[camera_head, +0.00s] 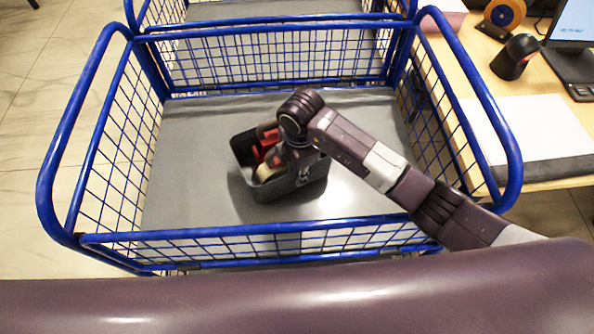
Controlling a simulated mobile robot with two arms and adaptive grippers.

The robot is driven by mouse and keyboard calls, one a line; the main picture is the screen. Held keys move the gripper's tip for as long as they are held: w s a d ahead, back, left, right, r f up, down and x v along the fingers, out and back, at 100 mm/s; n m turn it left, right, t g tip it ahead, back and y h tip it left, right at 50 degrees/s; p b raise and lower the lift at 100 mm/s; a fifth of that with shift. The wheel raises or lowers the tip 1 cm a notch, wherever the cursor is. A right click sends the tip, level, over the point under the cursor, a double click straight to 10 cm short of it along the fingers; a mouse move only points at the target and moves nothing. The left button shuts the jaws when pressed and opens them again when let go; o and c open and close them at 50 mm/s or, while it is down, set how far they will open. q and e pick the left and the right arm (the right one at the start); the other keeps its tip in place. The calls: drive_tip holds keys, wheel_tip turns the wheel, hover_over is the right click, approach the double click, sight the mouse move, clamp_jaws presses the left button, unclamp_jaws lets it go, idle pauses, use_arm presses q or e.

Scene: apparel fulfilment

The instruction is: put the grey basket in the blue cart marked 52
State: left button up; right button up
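The grey basket (286,186) is inside the blue cart (265,236), over the middle of its grey floor. It holds red items and a roundish tan item. I cannot tell whether its base rests fully on the floor. My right arm reaches in over the cart's right front corner. My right gripper (300,166) points down at the basket's right part. Its fingertips are hard to make out against the dark basket, so its grip is unclear. My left gripper is out of view. No 52 mark shows.
Blue rails and mesh walls surround the cart floor, which is clear around the basket. Another blue cart section (270,8) adjoins at the back. A wooden desk (455,62) on the right bears a scanner (513,58), a tape roll (503,14) and a monitor (572,20).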

drive_tip(key=shift+r, duration=0.1)
wheel_tip(320, 180, up, 12)
drive_tip(key=shift+s+b, duration=0.3)
drive_tip(key=shift+b, duration=0.1)
drive_tip(key=shift+d, duration=0.1)
idle(0.4)
